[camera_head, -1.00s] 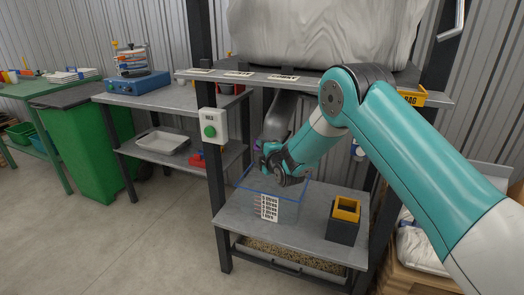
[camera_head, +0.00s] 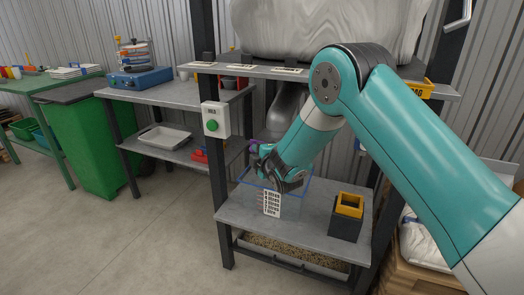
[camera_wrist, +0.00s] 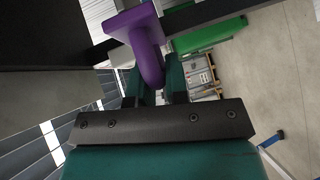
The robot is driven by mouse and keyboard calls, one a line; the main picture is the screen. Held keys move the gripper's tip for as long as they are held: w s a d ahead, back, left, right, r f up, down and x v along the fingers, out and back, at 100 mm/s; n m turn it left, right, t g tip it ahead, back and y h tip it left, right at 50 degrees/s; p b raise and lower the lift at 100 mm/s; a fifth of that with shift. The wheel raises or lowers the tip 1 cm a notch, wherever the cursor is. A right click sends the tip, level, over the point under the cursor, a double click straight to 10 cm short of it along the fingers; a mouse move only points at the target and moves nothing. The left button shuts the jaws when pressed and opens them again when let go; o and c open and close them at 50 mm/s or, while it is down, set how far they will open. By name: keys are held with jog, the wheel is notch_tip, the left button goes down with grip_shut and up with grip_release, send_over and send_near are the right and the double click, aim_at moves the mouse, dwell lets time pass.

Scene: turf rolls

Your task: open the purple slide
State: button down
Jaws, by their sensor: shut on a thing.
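The purple slide (camera_wrist: 147,48) shows in the wrist view as a flat purple plate with a rounded grip coming down from it. My gripper (camera_wrist: 157,82) is shut on this grip, with its dark green fingers on either side. In the head view my gripper (camera_head: 264,160) is under the grey chute (camera_head: 287,105) of the hopper, above a clear bin. My own wrist hides most of the slide there, so how far it stands out cannot be told.
A clear blue-rimmed bin (camera_head: 297,207) with a printed label stands on the lower shelf (camera_head: 325,235), below my gripper. A black and yellow box (camera_head: 347,215) stands to its right. A post (camera_head: 219,180) with a green-button box (camera_head: 215,120) is close on the left.

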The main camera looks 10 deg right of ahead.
jog(key=c, duration=1.1)
grip_release()
jog(key=shift+s, duration=0.1)
jog(key=shift+b+v, duration=4.05)
jog(key=shift+v, duration=4.55)
